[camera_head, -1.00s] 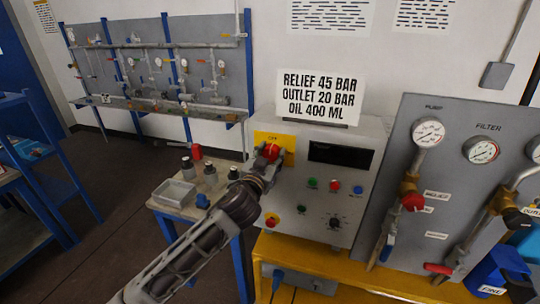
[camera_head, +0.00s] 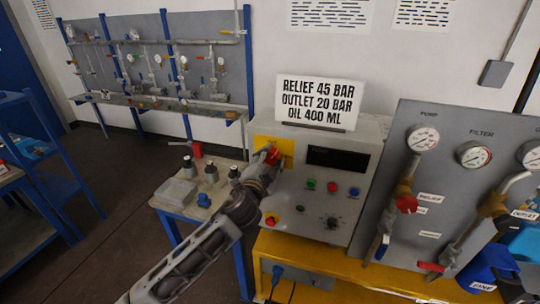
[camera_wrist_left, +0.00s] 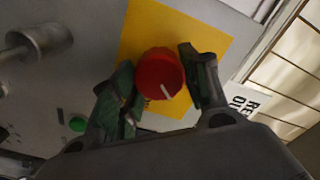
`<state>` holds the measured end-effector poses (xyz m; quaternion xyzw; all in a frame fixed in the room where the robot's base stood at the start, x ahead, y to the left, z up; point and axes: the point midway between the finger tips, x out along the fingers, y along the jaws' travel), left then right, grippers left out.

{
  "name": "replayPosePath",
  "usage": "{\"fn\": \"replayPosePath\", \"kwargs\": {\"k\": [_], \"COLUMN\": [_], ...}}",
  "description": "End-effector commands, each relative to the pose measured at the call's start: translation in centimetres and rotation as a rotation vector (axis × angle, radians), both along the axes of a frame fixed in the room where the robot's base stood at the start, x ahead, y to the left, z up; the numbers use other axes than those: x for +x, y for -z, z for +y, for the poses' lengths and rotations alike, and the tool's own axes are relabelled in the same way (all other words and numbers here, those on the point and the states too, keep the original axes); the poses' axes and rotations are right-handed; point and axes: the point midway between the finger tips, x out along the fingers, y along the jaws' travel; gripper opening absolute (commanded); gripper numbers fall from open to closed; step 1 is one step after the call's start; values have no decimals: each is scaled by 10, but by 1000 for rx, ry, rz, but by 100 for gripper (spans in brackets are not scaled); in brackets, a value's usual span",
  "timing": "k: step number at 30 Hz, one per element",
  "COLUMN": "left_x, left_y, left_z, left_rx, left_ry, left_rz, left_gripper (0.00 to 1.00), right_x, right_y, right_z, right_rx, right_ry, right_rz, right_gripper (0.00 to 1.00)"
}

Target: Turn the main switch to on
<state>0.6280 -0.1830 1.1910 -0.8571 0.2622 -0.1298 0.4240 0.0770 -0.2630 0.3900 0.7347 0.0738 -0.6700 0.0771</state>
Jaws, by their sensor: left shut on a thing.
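The main switch is a red rotary knob (camera_head: 272,154) on a yellow plate (camera_head: 288,146) at the upper left of the grey control box (camera_head: 300,200). In the left wrist view the red knob (camera_wrist_left: 160,74) has a pale pointer mark at its lower right edge, and the yellow plate (camera_wrist_left: 205,40) lies behind it. My left gripper (camera_head: 266,162) is at the knob, with one finger on each side of it in the left wrist view (camera_wrist_left: 155,85), shut on it. The fingers hide part of the plate's lettering. My right gripper is not in view.
The box also carries a dark display (camera_head: 338,160), coloured buttons (camera_head: 332,187) and a red button on yellow (camera_head: 271,219). A sign (camera_head: 318,101) stands on top. A panel with gauges (camera_head: 423,139) and valves is at right. A small table with bottles (camera_head: 211,172) is at left.

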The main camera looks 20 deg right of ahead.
Motion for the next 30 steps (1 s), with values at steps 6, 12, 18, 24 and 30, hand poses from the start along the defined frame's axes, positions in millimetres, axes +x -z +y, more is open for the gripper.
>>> {"fn": "replayPosePath", "kwargs": {"k": [6,12,18,24,30], "left_x": [0,0,-1,0,-1], "left_y": [-1,0,0,1,3], "left_z": [0,0,-1,0,-1], "left_rx": [171,329,479,598,671], "left_ry": [0,0,1,1,2], "left_rz": [-112,-217,-322,-402,-450], "left_gripper": [22,22,22,22,22], "right_x": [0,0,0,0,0], "right_y": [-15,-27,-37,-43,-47], "right_z": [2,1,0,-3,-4], "right_rx": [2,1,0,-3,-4], "right_ry": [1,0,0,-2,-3], "right_rz": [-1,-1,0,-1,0], "right_gripper": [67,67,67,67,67]}}
